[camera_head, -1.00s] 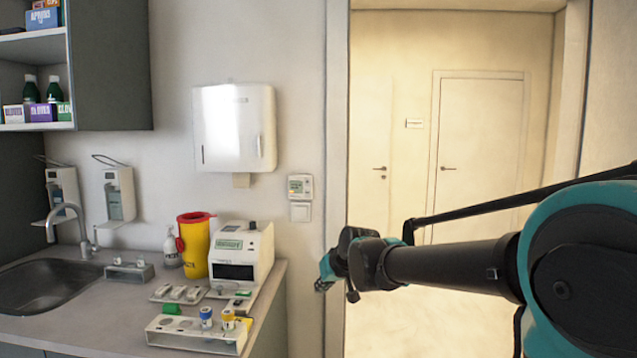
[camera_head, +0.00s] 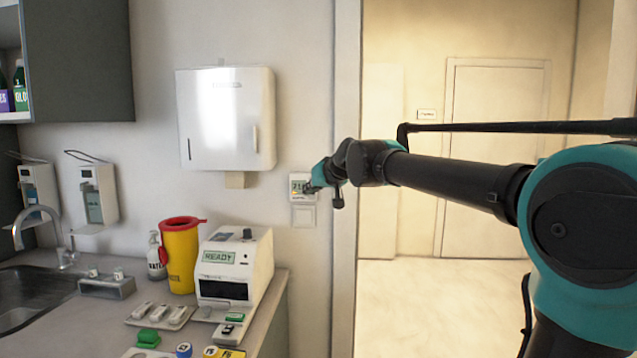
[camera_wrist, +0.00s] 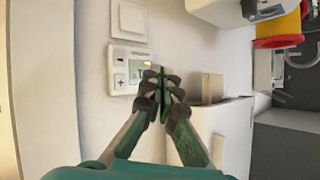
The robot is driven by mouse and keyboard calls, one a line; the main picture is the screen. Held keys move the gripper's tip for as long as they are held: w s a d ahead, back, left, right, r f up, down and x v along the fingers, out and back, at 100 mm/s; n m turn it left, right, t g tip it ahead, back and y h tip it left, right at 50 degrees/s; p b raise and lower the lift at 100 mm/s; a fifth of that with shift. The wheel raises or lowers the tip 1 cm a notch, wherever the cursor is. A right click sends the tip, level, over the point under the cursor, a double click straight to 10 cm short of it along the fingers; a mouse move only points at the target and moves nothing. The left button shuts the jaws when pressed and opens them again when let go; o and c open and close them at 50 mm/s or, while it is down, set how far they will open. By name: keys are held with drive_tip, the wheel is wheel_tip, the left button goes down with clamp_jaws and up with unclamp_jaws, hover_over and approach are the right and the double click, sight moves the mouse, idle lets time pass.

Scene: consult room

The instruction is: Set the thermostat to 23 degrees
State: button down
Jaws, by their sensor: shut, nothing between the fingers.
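The thermostat (camera_head: 298,181) is a small white wall unit between the towel dispenser and the door frame. Its display seems to begin with 21, but the rest is too small or covered to read. In the wrist view the thermostat (camera_wrist: 119,62) appears upside down, with plus and minus buttons on its left side and part of its screen hidden by my fingers. My gripper (camera_head: 311,188) is shut and empty, its tips right at the thermostat's face. In the wrist view my gripper (camera_wrist: 162,84) overlaps the screen side, apart from the two buttons. I cannot tell whether the tips touch it.
A white switch plate (camera_head: 303,216) is just below the thermostat. The towel dispenser (camera_head: 226,120) hangs to its left. The counter below holds a white analyzer (camera_head: 237,264) reading READY, a yellow bin (camera_head: 180,258) and small items. The doorway on the right is open.

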drive_tip(key=shift+w+r, duration=0.1)
drive_tip(key=shift+w, duration=0.1)
drive_tip(key=w, duration=0.8)
drive_tip(key=shift+w+d, duration=0.15)
drive_tip(key=shift+w, duration=0.15)
drive_tip(key=shift+w, duration=0.1)
idle(1.4)
drive_tip(key=shift+w, duration=0.3)
drive_tip(key=shift+w, duration=0.3)
idle(0.6)
idle(0.3)
drive_tip(key=shift+s, duration=0.75)
drive_tip(key=shift+s, duration=0.1)
drive_tip(key=shift+s, duration=2.4)
